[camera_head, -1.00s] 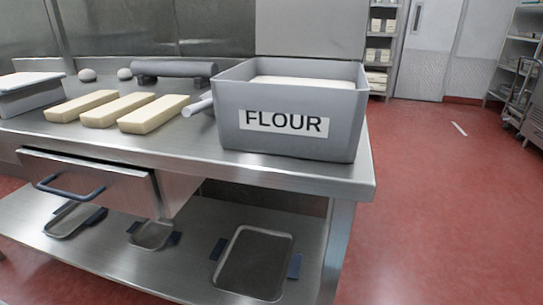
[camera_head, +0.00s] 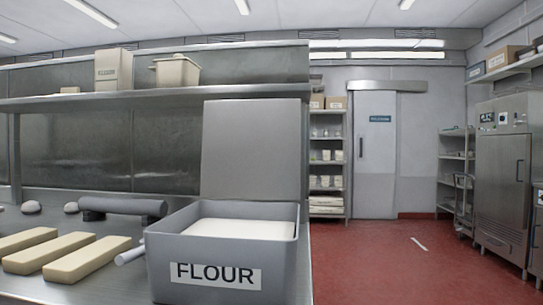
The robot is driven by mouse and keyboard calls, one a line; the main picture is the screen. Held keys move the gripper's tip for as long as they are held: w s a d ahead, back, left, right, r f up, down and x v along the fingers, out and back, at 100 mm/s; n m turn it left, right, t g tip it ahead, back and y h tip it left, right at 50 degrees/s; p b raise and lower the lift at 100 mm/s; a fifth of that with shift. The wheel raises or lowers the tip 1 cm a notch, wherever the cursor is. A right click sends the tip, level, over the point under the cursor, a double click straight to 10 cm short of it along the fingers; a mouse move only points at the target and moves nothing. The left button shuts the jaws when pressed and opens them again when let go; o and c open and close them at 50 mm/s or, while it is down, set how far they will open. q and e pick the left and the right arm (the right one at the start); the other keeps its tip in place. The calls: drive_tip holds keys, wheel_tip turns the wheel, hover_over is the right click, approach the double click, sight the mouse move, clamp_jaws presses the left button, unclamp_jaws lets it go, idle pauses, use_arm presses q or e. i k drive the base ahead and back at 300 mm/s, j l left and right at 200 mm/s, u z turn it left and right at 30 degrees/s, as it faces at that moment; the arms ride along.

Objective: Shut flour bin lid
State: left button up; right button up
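The grey flour bin (camera_head: 165,254) stands at the right end of the steel table, with a FLOUR label on its front. White flour (camera_head: 240,229) shows inside it. Its grey lid (camera_head: 252,150) stands upright at the back of the bin, so the bin is open. Neither of my grippers shows in the head view.
Several dough blocks (camera_head: 82,258) lie left of the bin on the steel table (camera_head: 120,218). A dark roller (camera_head: 123,207) lies behind them. A steel shelf (camera_head: 60,103) above the table holds a flour box (camera_head: 113,69) and a beige tub (camera_head: 175,72).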

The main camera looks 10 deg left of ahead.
sight(251, 148)
drive_tip(key=i+l+z, duration=0.2)
drive_tip(key=l, duration=0.3)
drive_tip(key=i+l+z, duration=0.2)
drive_tip(key=l, duration=0.25)
drive_tip(key=i+l+z, duration=0.25)
drive_tip(key=i+l, duration=0.15)
drive_tip(key=i+l+u, duration=0.15)
drive_tip(key=i+u, duration=0.15)
drive_tip(key=i, duration=0.2)
drive_tip(key=i+l+u, duration=0.3)
drive_tip(key=i, duration=0.2)
drive_tip(key=i+u, duration=0.25)
drive_tip(key=u, duration=0.2)
drive_tip(key=i+u, duration=0.25)
drive_tip(key=u, duration=0.25)
drive_tip(key=i+l+u, duration=0.1)
drive_tip(key=i+u, duration=0.15)
drive_tip(key=u, duration=0.2)
drive_tip(key=i+l+u, duration=0.2)
drive_tip(key=u, duration=0.3)
drive_tip(key=i+l+u, duration=0.2)
drive_tip(key=u, duration=0.25)
drive_tip(key=i+l+u, duration=0.2)
drive_tip(key=u, duration=0.3)
drive_tip(key=i+l+u, duration=0.2)
drive_tip(key=u, duration=0.25)
drive_tip(key=i+l+u, duration=0.1)
drive_tip(key=l+u, duration=0.4)
drive_tip(key=j, duration=0.15)
